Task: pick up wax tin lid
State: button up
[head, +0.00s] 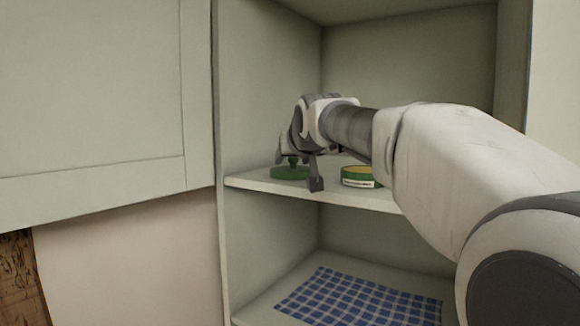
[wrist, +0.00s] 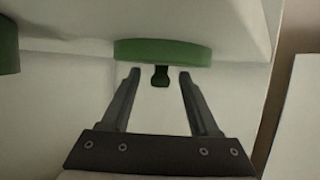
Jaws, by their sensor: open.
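The wax tin lid (head: 289,173) is a green disc lying on the upper shelf near its left end. In the wrist view the lid (wrist: 165,53) shows edge-on, with a small dark knob (wrist: 160,77) sticking out from its middle. My gripper (head: 300,171) is at the lid, and one dark finger hangs in front of it in the head view. In the wrist view my gripper (wrist: 159,75) is open, with its fingertips on either side of the knob and a gap to each. The lid's far part is partly hidden.
An open green tin (head: 360,177) with yellowish contents and a pale label stands right of the lid, partly behind my arm. The shelf board (head: 262,184) is close below my gripper. The cabinet's left wall (head: 262,80) is near. A blue checked cloth (head: 355,298) lies below.

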grip_shut()
dwell(0.3)
dwell(0.3)
jog(key=shift+r, duration=0.5)
notch_tip(320, 180, up, 4)
jog(key=shift+f, duration=0.2)
jog(key=s+d+r+p, duration=0.1)
jog(key=d+r, duration=0.5)
jog(key=d, duration=0.6)
jog(key=shift+s+d+f+p, duration=0.25)
jog(key=shift+s+f, duration=0.1)
jog(key=shift+s, duration=0.8)
jog(key=shift+s+d+f+p, duration=0.25)
jog(key=shift+s+f, duration=0.1)
jog(key=shift+s, duration=0.75)
jog(key=shift+s+d+f+p, duration=0.25)
jog(key=shift+s+f, duration=0.1)
jog(key=shift+s, duration=0.8)
